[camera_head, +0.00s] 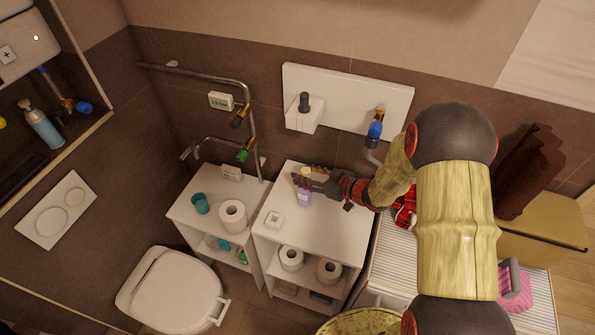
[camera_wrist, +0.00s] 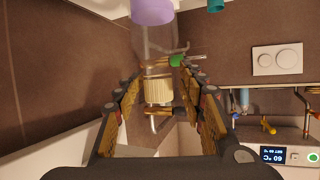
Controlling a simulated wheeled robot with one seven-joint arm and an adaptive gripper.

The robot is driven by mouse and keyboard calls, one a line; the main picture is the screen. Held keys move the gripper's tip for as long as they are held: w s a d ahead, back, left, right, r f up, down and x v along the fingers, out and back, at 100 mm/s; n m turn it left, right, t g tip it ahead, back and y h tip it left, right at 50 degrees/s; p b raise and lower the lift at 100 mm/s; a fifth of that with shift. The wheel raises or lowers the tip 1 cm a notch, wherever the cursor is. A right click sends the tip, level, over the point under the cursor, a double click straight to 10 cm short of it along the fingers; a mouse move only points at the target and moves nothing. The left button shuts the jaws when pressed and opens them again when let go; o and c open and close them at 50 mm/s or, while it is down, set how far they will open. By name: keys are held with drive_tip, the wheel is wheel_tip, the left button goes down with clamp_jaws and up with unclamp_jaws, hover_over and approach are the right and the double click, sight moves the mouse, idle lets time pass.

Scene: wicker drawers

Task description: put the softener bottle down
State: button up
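The softener bottle (camera_head: 304,197) is purple with a pale cream cap. In the head view it is upright over the white cabinet top (camera_head: 338,222), near its back left part. I cannot tell whether its base touches the top. My gripper (camera_head: 303,181) reaches in from the right, with its fingers around the bottle's upper part, below the cap. In the wrist view my gripper (camera_wrist: 161,68) has a finger on each side of the clear upper part, and the ribbed cap (camera_wrist: 158,91) shows between the fingers. The gripper appears closed on the bottle; the finger contact is hard to see.
A small white box (camera_head: 274,219) is on the cabinet top, in front of the bottle. The left cabinet holds a teal cup (camera_head: 201,204) and a toilet roll (camera_head: 232,215). A wall panel with a shelf (camera_head: 303,115) is behind. The cabinet top's front right is clear.

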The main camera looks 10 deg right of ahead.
drive_tip(key=v, duration=0.7)
drive_tip(key=shift+s+d+r+p, duration=0.1)
drive_tip(key=shift+s+p, duration=0.1)
drive_tip(key=shift+p, duration=0.15)
